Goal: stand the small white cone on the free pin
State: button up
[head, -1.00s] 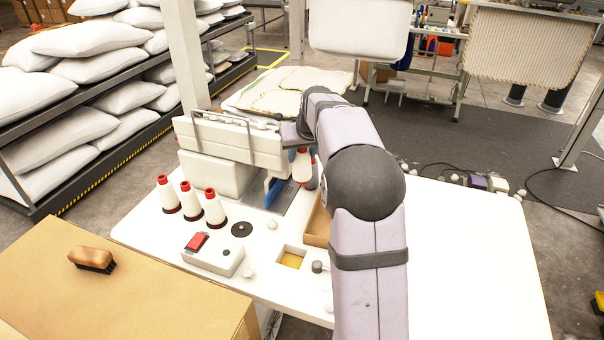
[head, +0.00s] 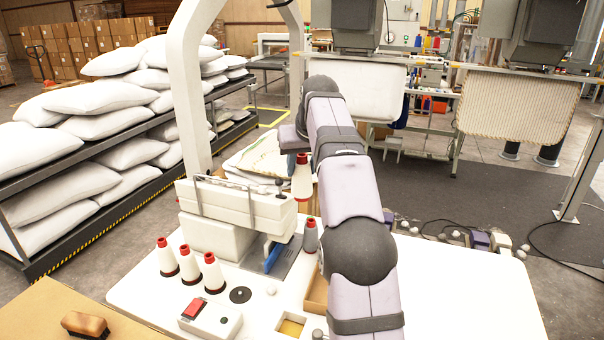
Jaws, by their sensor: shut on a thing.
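My gripper (head: 300,157), partly hidden by my arm, is shut on a small white cone (head: 302,184) with a red top. The cone hangs roughly upright above the table, behind the sewing machine. Three similar white cones (head: 190,262) with red tops stand in a row on dark bases at the table's left. A round black base (head: 240,294) to the right of that row carries no cone; its pin is too small to make out.
A grey cone (head: 310,238) with a red top stands below the held cone. The white sewing machine (head: 236,206) lies between the held cone and the row. A control box (head: 211,318) with a red switch and a wooden tray (head: 316,296) are nearer.

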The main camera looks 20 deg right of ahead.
jog(key=shift+r, duration=0.3)
jog(key=shift+a+f+m+p, duration=0.1)
jog(key=shift+m+p, duration=0.2)
jog(key=shift+p, duration=0.9)
jog(key=s+a+f+n+b, duration=0.1)
jog(key=s+a+f, duration=0.2)
jog(key=a+f, duration=0.35)
jog(key=s+a+f+n+y+b, duration=0.1)
jog(key=s+a+f, duration=0.2)
jog(key=a+f, duration=0.3)
jog(key=s+a+f+n, duration=0.1)
jog(key=s+a+f, duration=0.2)
jog(key=a+f, duration=0.35)
jog(key=w+f+n+g+y+p, duration=0.1)
jog(key=w+n+y+p, duration=0.3)
jog(key=w+n, duration=0.4)
jog(key=shift+w+a+f+n+g+y, duration=0.2)
jog(key=shift+w+n+g+y, duration=0.1)
jog(key=shift+n+g+y, duration=0.4)
jog(key=shift+f, duration=0.1)
jog(key=shift+f+b, duration=0.85)
jog(key=shift+f, duration=1.3)
